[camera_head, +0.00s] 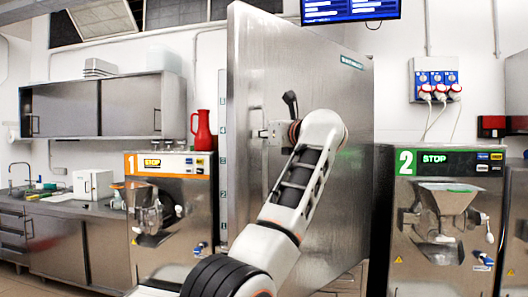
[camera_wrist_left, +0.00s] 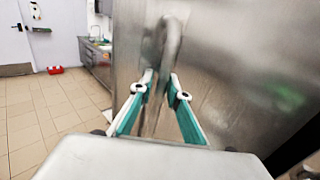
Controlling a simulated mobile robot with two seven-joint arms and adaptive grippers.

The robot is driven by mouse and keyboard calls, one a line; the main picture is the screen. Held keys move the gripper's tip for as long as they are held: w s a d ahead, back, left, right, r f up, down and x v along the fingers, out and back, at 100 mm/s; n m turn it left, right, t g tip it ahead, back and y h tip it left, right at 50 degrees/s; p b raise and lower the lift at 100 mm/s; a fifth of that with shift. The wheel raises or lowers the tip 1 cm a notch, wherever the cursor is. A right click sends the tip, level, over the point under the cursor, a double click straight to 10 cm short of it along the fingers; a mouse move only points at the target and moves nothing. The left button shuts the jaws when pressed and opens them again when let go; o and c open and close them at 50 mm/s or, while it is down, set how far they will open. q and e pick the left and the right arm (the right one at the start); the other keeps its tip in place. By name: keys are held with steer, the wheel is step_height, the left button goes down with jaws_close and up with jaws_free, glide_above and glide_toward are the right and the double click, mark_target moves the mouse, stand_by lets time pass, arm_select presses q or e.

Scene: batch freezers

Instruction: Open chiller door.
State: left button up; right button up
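The chiller door (camera_head: 330,165) is a tall steel panel in the middle of the head view, with a dark handle (camera_head: 290,102) and a latch plate on its left half. In the left wrist view the curved metal handle (camera_wrist_left: 170,42) runs down between the two fingers of my left gripper (camera_wrist_left: 161,80). The fingers are close on both sides of the bar and look shut on it. My right gripper is in neither view.
A batch freezer marked 1 (camera_head: 168,205) stands left of the door, with a red jug (camera_head: 202,130) on top. A freezer marked 2 (camera_head: 445,225) stands to the right.

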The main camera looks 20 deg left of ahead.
arm_select(q)
steer(key=shift+r, duration=1.15)
jaws_close()
steer(key=shift+f, duration=0.1)
